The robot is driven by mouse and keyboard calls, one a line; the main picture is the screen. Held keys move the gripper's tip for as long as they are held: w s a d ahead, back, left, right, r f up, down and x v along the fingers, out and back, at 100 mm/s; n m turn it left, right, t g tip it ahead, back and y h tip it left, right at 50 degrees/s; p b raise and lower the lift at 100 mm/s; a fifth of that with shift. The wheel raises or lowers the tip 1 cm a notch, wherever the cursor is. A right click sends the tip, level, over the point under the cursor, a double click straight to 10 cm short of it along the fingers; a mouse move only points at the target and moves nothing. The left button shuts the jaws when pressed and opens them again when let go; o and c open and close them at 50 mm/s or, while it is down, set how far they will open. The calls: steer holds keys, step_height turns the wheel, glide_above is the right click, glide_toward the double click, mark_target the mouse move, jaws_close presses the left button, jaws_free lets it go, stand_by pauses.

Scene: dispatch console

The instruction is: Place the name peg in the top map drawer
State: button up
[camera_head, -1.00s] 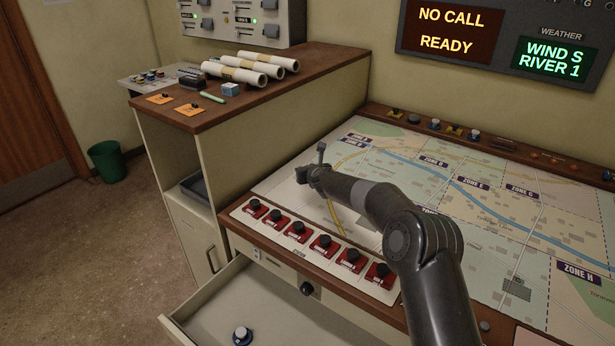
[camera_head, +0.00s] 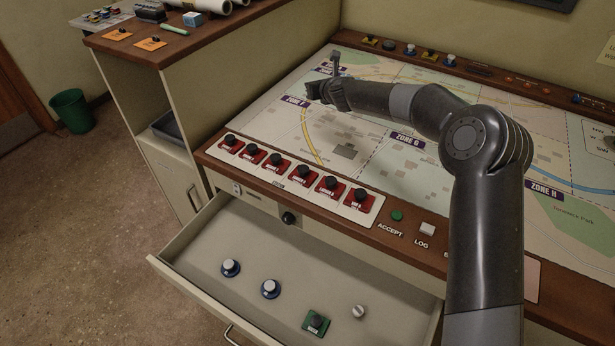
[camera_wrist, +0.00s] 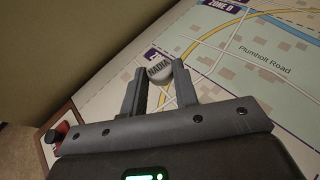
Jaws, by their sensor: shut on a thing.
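In the head view my gripper (camera_head: 325,85) is over the far left part of the map, and the peg cannot be made out there. The top map drawer (camera_head: 200,250) is pulled open below the console's front edge.
A row of red blocks with black knobs (camera_head: 303,174) lines the console front between map and drawer. A wooden-topped cabinet (camera_head: 205,40) stands at left with rolls on it. The drawer's left and middle floor has bare room.

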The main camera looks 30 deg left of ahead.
step_height(320, 180, up, 5)
steer(key=n+g+y, duration=0.1)
steer(key=n+g, duration=0.1)
steer(key=n, duration=0.1)
glide_above(289, 273)
steer(key=shift+y, duration=0.4)
step_height(289, 273, down, 43)
steer(key=shift+d, duration=0.1)
steer(key=shift+m+g, duration=0.3)
steer(key=o, duration=0.9)
steer(key=shift+f, duration=0.1)
steer(key=shift+o, duration=0.2)
steer(key=v, duration=1.2)
steer(key=shift+s+r, duration=0.1)
steer(key=shift+r, duration=0.1)
